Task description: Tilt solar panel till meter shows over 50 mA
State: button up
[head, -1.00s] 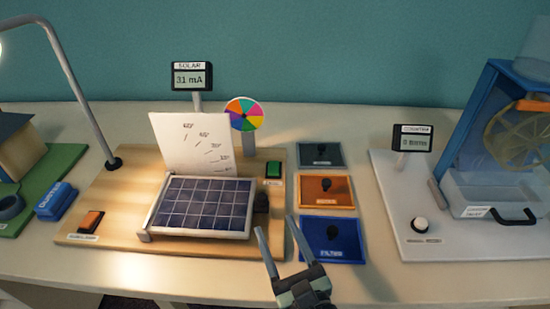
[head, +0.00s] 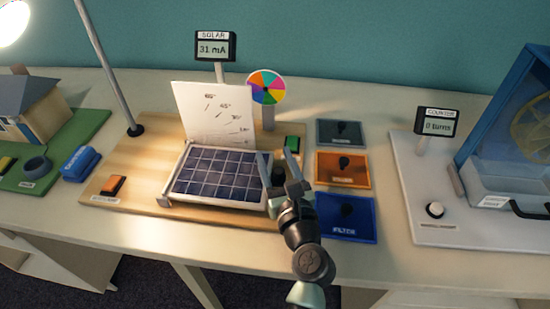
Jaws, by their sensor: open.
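The solar panel (head: 216,174) lies nearly flat in its frame on a wooden board (head: 140,162). A white angle card (head: 212,114) stands upright behind it. The solar meter (head: 215,47) on a post reads 31 mA. My gripper (head: 278,168) is open, at the panel's right edge, over the dark knob there. The fingers partly hide that knob, and I cannot tell whether they touch it.
A lamp (head: 12,22) shines from the upper left. An orange switch (head: 113,185) and a green switch (head: 292,144) sit on the board. A colour wheel (head: 266,87) stands behind. Grey (head: 340,132), orange (head: 343,168) and blue filter plates (head: 345,217) lie right of my gripper.

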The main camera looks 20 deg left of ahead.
jog(key=shift+w+a, duration=0.15)
grip_shut()
dwell(1.4)
